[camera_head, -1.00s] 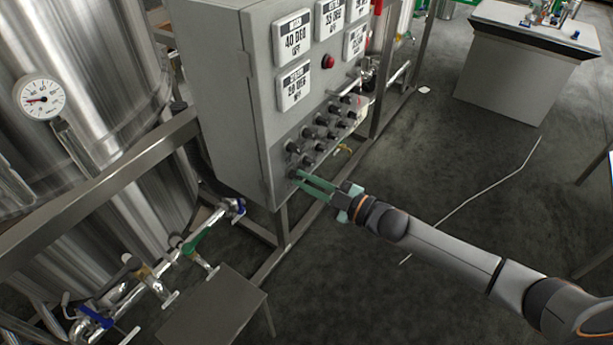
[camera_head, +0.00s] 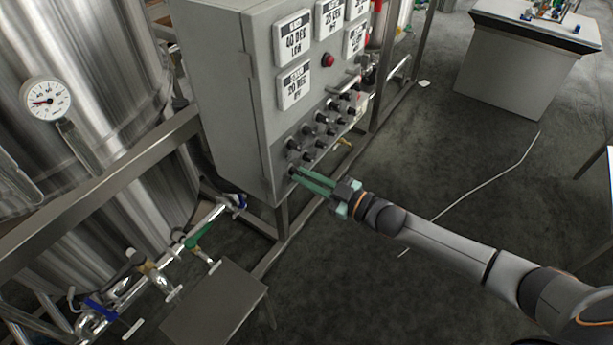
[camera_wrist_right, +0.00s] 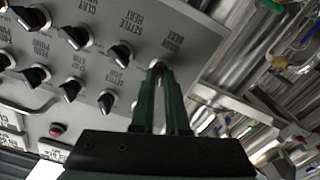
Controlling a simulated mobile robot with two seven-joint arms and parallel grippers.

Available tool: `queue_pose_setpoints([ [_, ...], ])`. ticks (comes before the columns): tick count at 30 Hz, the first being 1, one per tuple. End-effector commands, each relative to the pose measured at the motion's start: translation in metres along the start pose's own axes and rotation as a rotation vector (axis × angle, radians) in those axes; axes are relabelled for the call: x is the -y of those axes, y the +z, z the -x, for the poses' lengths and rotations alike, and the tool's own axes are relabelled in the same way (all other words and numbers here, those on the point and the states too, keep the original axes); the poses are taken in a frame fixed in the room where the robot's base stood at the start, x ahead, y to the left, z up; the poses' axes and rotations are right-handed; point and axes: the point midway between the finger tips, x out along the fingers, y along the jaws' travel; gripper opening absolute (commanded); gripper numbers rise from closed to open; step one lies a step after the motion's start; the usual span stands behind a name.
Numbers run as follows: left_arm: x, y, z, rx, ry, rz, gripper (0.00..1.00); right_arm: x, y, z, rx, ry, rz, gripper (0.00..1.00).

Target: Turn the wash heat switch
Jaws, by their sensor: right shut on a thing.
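The wash heat switch (camera_wrist_right: 158,67) is a dark knob at the corner of the grey control panel (camera_wrist_right: 185,25), with a printed label beside it in the wrist view. My right gripper (camera_wrist_right: 160,80) is shut on this switch, its two green fingers coming straight at the panel face. In the head view my right gripper (camera_head: 297,173) reaches the lowest near knob of the panel. The fingers largely hide the switch, so I cannot tell its pointer angle. My left gripper is out of view.
Several other black knobs (camera_head: 320,118) sit close beside the switch in rows. White displays (camera_head: 294,86) and a red button (camera_head: 328,60) are above. A steel tank (camera_head: 75,80) with pipes and valves stands at left. The floor right of the panel is mostly clear.

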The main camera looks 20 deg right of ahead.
Motion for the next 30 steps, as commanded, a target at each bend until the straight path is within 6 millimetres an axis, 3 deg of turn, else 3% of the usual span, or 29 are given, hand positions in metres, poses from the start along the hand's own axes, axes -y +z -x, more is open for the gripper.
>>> queue_pose_setpoints([
  [3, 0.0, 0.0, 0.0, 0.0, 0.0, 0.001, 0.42, 0.0, 0.001, 0.0, 0.002, 0.0, 0.001, 0.0],
  [4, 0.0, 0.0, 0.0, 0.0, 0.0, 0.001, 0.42, 0.0, 0.001, 0.0, 0.002, 0.0, 0.001, 0.14],
  [12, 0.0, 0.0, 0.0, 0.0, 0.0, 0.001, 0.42, 0.0, 0.001, 0.0, 0.001, 0.0, 0.002, 0.42],
  [23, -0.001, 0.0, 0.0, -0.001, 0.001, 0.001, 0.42, 0.0, 0.001, 0.008, 0.002, -0.001, 0.002, 0.42],
  [30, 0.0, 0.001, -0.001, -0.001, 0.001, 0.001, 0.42, 0.001, 0.002, 0.049, 0.005, -0.002, 0.003, 0.42],
])
